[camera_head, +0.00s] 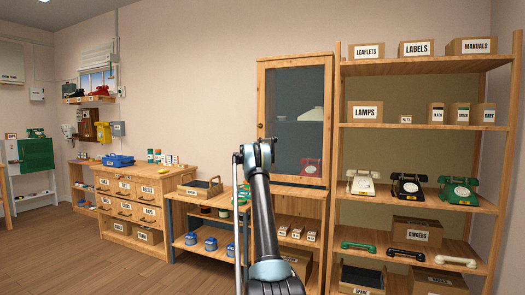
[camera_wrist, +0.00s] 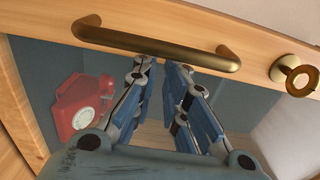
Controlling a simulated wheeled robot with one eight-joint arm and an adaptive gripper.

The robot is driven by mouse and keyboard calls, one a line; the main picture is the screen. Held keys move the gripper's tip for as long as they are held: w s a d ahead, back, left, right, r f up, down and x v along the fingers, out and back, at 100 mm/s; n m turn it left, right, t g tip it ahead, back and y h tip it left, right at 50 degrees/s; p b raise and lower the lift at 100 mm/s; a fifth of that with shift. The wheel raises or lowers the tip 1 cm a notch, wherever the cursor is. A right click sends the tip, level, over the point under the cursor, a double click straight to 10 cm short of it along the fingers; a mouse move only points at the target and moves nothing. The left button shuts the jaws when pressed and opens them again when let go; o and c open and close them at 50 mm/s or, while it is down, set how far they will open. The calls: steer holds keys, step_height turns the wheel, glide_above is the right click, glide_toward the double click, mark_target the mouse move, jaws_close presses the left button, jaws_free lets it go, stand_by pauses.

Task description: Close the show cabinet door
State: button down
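The show cabinet (camera_head: 325,191) is a wooden case with a glazed door (camera_head: 261,95), standing left of the tall shelf. I cannot tell from the head view how far the door stands from its frame. In the wrist view the door's wooden rail (camera_wrist: 245,40) crosses the top with a brass bar handle (camera_wrist: 155,44). A round brass fitting (camera_wrist: 295,75) is at its right. My gripper (camera_wrist: 163,66) points at the door, its fingertips just below the handle in the picture, with a narrow gap between them and nothing held. Contact with the door cannot be told.
A red phone (camera_wrist: 82,108) shows in the cabinet, also in the head view (camera_head: 310,167). An open shelf (camera_head: 430,67) with boxes and phones stands at right. A workbench (camera_head: 175,190) and drawers stand at left. The wooden floor (camera_head: 70,255) is clear at left.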

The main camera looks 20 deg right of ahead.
steer(key=shift+d+r, duration=0.1)
steer(key=shift+d, duration=0.3)
steer(key=shift+a, duration=0.1)
